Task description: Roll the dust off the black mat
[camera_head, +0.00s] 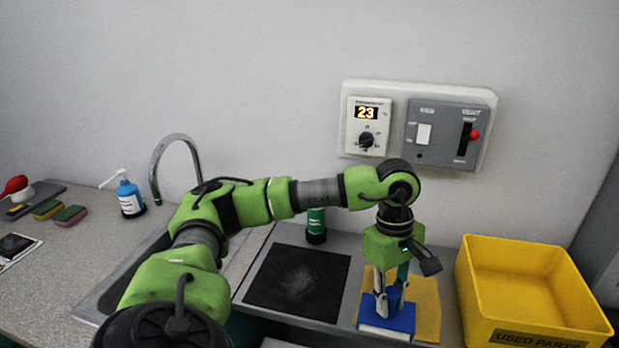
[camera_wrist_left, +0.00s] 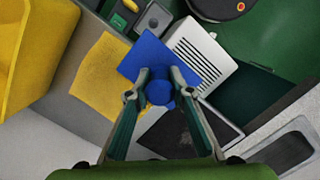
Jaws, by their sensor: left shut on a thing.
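The black mat (camera_head: 262,284) lies on the counter in the middle of the head view. A pale grey dusty patch (camera_head: 298,281) shows near its centre. In the left wrist view the mat (camera_wrist_left: 166,140) is partly hidden by my gripper. My left gripper (camera_head: 391,306) points down to the right of the mat. It is shut on the round knob of a blue block (camera_head: 399,320), with a pale underside. The block and knob also show in the left wrist view (camera_wrist_left: 146,57). I cannot tell whether the block touches the yellow cloth below. My right gripper is out of view.
A yellow cloth (camera_head: 428,296) lies right of the mat, with a yellow bin (camera_head: 480,290) beyond it. A green canister (camera_head: 316,225) stands behind the mat. The sink with its tap (camera_head: 157,160) is on the left. A wall panel (camera_head: 420,92) is above the counter.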

